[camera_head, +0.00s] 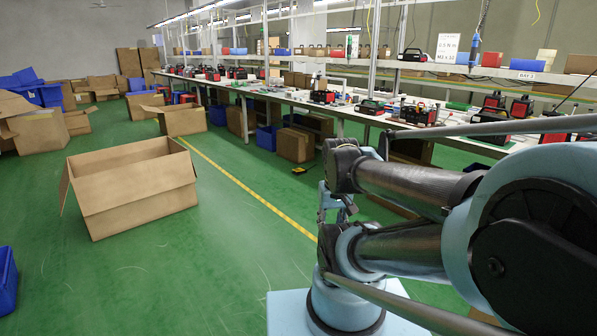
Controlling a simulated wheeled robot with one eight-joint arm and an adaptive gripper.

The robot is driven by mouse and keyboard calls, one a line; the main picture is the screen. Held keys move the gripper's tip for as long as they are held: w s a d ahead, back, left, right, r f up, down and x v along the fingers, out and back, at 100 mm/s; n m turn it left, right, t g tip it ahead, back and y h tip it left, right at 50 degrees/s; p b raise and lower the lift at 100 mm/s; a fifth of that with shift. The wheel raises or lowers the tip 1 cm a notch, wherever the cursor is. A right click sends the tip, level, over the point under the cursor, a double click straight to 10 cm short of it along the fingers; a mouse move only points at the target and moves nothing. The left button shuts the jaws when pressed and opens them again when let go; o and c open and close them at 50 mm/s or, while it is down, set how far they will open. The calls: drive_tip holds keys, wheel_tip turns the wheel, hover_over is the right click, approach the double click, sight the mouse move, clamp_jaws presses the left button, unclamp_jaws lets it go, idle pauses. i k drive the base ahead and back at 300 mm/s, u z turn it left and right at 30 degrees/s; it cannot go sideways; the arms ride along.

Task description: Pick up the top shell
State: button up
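Several black-and-red housings stand on the long workbench (345,106), among them one near its middle (323,97), one to the right of it (371,106), and others at the far right (494,101). I cannot tell which piece is the top shell. A small grey-blue end piece (335,204), probably my gripper, hangs below a dark joint of my arm, above the floor and left of the bench. It is apart from the housings. Its fingers are too small and partly hidden to tell whether they are open or shut.
A large open cardboard box (130,190) stands on the green floor at left. A blue bin (6,282) is at the left edge. More boxes stand farther back. An upper shelf (470,70) runs above the bench. Clear floor lies along the yellow line (235,182).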

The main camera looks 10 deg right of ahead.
sight(363, 108)
drive_tip(key=i, duration=1.95)
drive_tip(key=z, duration=1.3)
drive_tip(key=i, duration=1.25)
drive_tip(key=u, duration=0.4)
drive_tip(key=i, duration=0.65)
drive_tip(key=u, duration=0.15)
